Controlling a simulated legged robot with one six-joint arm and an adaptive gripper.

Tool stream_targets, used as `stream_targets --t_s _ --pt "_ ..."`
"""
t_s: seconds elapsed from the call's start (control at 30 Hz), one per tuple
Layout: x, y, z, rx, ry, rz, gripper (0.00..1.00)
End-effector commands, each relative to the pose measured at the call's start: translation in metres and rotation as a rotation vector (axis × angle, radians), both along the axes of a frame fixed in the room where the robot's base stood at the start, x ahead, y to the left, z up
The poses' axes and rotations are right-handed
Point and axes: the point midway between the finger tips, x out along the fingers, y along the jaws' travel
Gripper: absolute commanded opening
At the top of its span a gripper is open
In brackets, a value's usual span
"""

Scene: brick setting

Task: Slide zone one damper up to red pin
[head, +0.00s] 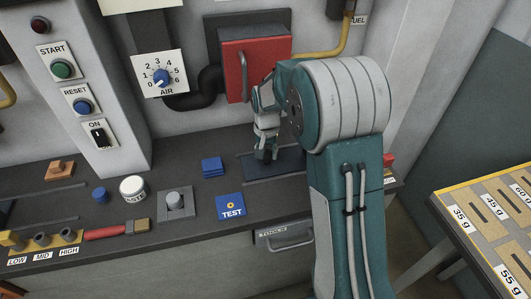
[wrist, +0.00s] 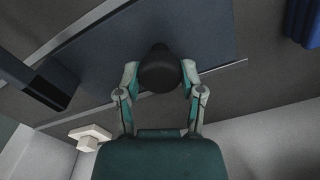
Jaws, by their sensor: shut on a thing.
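My gripper (head: 265,150) is over a dark blue plate (head: 254,168) on the bench, in front of the red door. In the wrist view, my gripper (wrist: 160,82) is shut on a dark round-topped knob (wrist: 160,66), with one finger on each side. The knob stands over the dark blue plate (wrist: 205,30). I see no label naming this knob as the zone one damper. In the head view my arm hides part of the plate and the bench to its right. I cannot pick out a red pin; a small red piece (head: 388,159) shows right of my arm.
The red door (head: 255,65) with its handle is close behind my gripper. A blue stack (head: 212,167) and a TEST pad (head: 231,206) lie to the left. A dark block (wrist: 44,94) and pale knob (wrist: 90,133) show in the wrist view. A weight tray (head: 436,196) is right.

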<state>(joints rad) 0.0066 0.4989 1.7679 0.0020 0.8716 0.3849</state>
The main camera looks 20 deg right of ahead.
Motion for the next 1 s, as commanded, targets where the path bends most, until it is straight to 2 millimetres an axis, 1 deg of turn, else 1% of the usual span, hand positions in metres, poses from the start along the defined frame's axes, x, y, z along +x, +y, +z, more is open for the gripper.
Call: stream_targets --t_s 0.17,0.27,0.5,0.7,0.83,1.0 --pt "-0.002 -0.028 -0.003 -0.001 0.007 -0.004 0.0" --pt "-0.002 -0.053 -0.003 -0.001 0.008 -0.006 0.0" --pt "-0.003 -0.12 -0.003 0.0 0.011 -0.007 0.0" --pt "-0.003 -0.164 -0.004 0.0 0.011 -0.003 0.0" --pt "-0.003 -0.182 -0.004 0.001 0.012 -0.002 0.0" --pt "-0.003 -0.193 -0.004 0.001 0.012 0.0 0.0"
